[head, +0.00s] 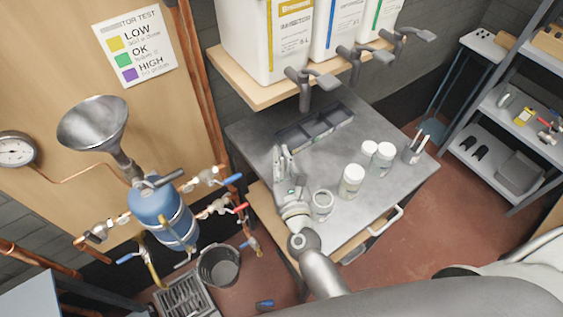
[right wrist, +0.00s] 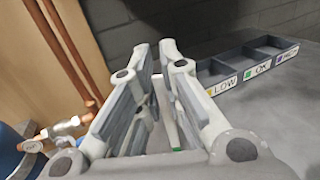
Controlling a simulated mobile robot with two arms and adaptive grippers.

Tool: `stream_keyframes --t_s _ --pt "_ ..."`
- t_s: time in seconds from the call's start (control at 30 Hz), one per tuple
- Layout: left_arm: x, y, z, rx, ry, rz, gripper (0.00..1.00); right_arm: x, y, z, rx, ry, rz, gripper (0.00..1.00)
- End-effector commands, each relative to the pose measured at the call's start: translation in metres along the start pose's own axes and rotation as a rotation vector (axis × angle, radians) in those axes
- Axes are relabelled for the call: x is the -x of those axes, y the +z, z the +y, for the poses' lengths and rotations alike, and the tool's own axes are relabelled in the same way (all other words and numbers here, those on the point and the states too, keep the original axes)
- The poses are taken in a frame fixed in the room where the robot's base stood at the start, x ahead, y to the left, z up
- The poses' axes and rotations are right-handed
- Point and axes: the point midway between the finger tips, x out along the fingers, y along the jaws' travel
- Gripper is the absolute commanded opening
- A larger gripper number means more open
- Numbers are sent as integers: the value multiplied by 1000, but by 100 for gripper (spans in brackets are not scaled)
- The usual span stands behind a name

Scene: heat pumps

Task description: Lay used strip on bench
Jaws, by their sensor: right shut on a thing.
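My right gripper (head: 284,158) is over the left part of the grey bench top (head: 252,143). In the right wrist view its fingers (right wrist: 160,75) are closed on a thin white strip (right wrist: 165,108). A small green patch shows at the strip's near end. The fingers hide part of the strip, and I cannot tell how far it is above the bench. In the head view the strip is too small to make out clearly. My left gripper is not in view.
A dark three-compartment tray (head: 315,130) lies at the back of the bench; its labels show in the right wrist view (right wrist: 250,75). Several white jars (head: 351,181) and a cup of sticks (head: 416,148) stand to the right. Large containers with taps overhang the back.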

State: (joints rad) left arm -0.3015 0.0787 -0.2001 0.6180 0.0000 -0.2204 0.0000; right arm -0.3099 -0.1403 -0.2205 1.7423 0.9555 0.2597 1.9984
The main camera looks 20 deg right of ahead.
Motion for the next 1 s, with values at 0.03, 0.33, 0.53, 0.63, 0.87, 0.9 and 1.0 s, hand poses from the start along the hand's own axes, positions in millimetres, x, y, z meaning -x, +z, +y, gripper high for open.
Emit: stream_keyframes --t_s 0.03,0.33,0.53,0.63,0.87,0.9,1.0 --pt "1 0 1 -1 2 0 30 0 2 0 0 0 -1 1" --pt "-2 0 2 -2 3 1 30 0 -2 0 0 0 -1 10" --pt "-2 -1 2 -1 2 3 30 0 -1 0 0 0 -1 29" --pt "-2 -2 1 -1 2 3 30 0 -1 0 0 0 -1 29" --pt "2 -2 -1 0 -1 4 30 0 2 0 0 0 0 29" --pt "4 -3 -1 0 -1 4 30 1 4 0 0 0 0 29" --pt "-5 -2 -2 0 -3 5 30 15 -2 0 0 1 2 29"
